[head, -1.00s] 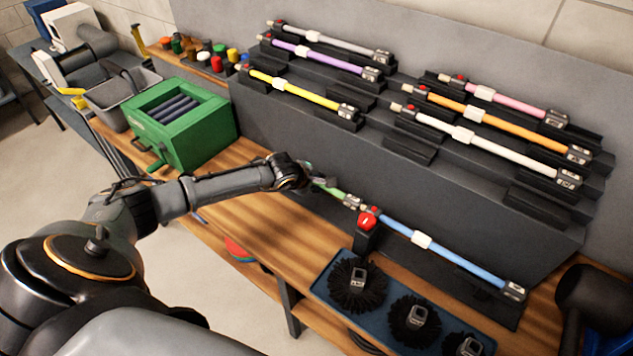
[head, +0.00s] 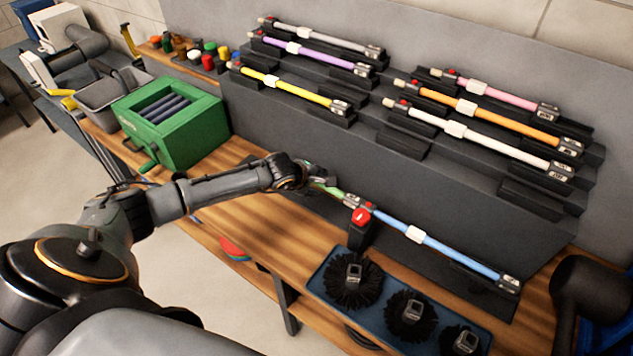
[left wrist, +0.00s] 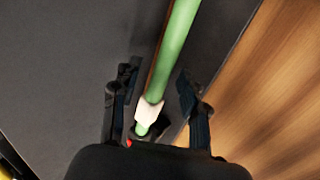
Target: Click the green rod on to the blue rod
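The green rod (head: 331,190) lies in line with the blue rod (head: 404,231), its grey end by the red-knobbed clamp (head: 361,216). I cannot tell whether the two ends are joined. The blue rod has a white collar and slopes down to the right along the bench. My left gripper (head: 312,180) is at the green rod's left part and hides some of it. In the left wrist view, the green rod (left wrist: 174,50) and its white collar show between the spread fingers of my left gripper (left wrist: 158,80), with gaps beside the rod. My right gripper is out of view.
A blue tray (head: 322,285) with black brushes stands at the front. A green box (head: 190,140) stands left of my gripper. Several coloured rods, such as the yellow rod (head: 290,88), rest on the stepped rack (head: 380,160) behind. Bare bench (head: 245,215) lies in front of my left arm.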

